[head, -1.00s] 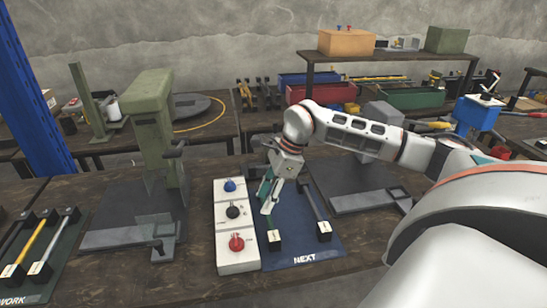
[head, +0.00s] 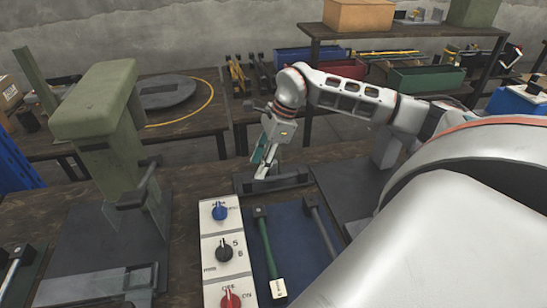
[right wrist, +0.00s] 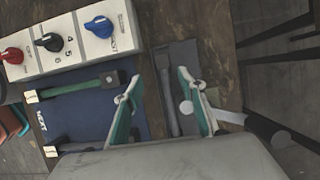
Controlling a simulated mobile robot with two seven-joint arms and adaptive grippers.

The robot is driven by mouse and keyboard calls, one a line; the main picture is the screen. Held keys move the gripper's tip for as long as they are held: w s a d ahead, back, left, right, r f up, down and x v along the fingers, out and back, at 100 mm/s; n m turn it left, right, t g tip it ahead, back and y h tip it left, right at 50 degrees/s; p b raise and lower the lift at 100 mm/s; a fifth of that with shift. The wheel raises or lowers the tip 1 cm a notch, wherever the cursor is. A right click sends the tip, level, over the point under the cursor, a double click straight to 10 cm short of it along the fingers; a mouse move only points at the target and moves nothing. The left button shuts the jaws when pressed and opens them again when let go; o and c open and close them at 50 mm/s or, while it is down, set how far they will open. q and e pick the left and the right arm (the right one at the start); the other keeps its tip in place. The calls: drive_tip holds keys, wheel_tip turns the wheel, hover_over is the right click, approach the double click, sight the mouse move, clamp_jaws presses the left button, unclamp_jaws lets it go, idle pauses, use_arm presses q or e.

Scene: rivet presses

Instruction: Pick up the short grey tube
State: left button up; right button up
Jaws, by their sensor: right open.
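A grey tube (head: 321,228) with dark end pieces lies on the blue mat (head: 296,237), right of a green tube (head: 267,243). I cannot tell for sure that it is the short one. My right gripper (head: 262,174) is open and empty, pointing down past the mat's far edge. It is at a dark grey bar-like piece (head: 291,181), which I cannot identify surely. In the right wrist view the dark grey piece (right wrist: 181,57) shows between and beyond the spread fingers (right wrist: 161,80). The green tube (right wrist: 79,87) is left of them. My left gripper is out of view.
A white control box (head: 222,252) with blue, black and red knobs stands left of the mat. A green press (head: 115,130) rises at the left. Behind, a shelf (head: 400,31) and trays, including a green one (head: 428,80), stand beyond a gap.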

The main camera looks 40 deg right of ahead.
sight(249, 179)
drive_tip(key=shift+w, duration=0.15)
drive_tip(key=shift+w+f, duration=0.1)
drive_tip(key=shift+f, duration=0.1)
drive_tip(key=shift+x, duration=1.2)
drive_tip(key=p+x, duration=0.1)
drive_tip(key=x, duration=0.4)
drive_tip(key=shift+w+a+r, duration=0.1)
drive_tip(key=shift+w+r, duration=0.05)
clamp_jaws()
